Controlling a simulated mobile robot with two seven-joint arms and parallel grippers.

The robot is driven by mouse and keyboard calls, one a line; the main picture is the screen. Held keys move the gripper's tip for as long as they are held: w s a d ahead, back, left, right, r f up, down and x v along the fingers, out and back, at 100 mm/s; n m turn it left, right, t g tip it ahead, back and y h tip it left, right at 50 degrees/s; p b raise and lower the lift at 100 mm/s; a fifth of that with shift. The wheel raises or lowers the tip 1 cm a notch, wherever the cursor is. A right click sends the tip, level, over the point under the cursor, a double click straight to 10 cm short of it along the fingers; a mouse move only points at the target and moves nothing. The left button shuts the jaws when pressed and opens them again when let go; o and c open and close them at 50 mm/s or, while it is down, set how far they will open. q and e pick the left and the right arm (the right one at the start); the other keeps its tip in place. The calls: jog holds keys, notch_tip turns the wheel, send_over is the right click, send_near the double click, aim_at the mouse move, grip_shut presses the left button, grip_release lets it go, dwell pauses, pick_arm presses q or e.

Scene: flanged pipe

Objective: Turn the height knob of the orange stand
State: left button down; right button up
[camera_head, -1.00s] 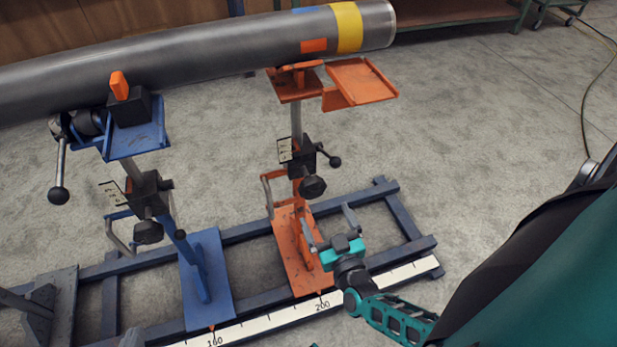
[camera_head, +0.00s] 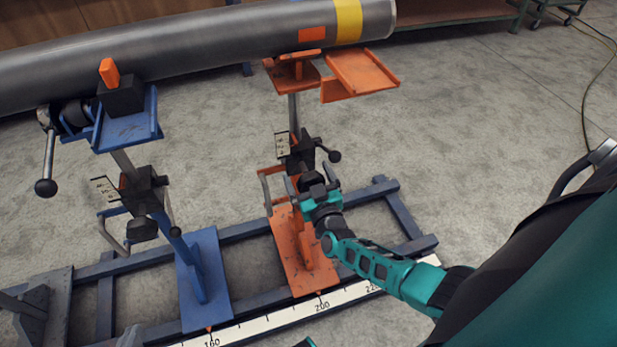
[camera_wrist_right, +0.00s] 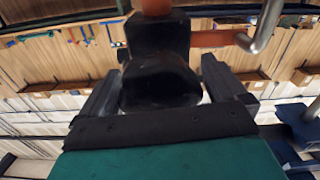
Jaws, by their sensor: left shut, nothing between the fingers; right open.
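The orange stand (camera_head: 306,262) stands on the rail frame, its orange head close under the pipe. Its black height knob (camera_head: 311,181) is on the clamp block of the post. My right gripper (camera_head: 313,187) is open at the knob, with one finger on each side. In the right wrist view the knob (camera_wrist_right: 160,82) fills the space between the two dark fingers (camera_wrist_right: 161,92). Some gap shows beside the knob; I cannot tell whether either finger touches it.
The grey pipe (camera_head: 200,50) runs overhead. A blue stand (camera_head: 205,280) is to the left. A white scale (camera_head: 270,320) runs along the frame's front.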

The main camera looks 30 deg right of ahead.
jog(key=shift+c, duration=0.3)
jog(key=c, duration=0.9)
jog(key=shift+c, duration=0.2)
jog(key=shift+m, duration=0.3)
jog(key=m+b, duration=0.1)
jog(key=m, duration=0.5)
jog(key=shift+s+f+b, duration=0.1)
jog(key=shift+b, duration=0.2)
jog(key=m+b, duration=0.1)
jog(key=m, duration=0.3)
jog(key=shift+d, duration=0.1)
jog(key=shift+m+b, duration=0.55)
jog(key=shift+m, duration=1.15)
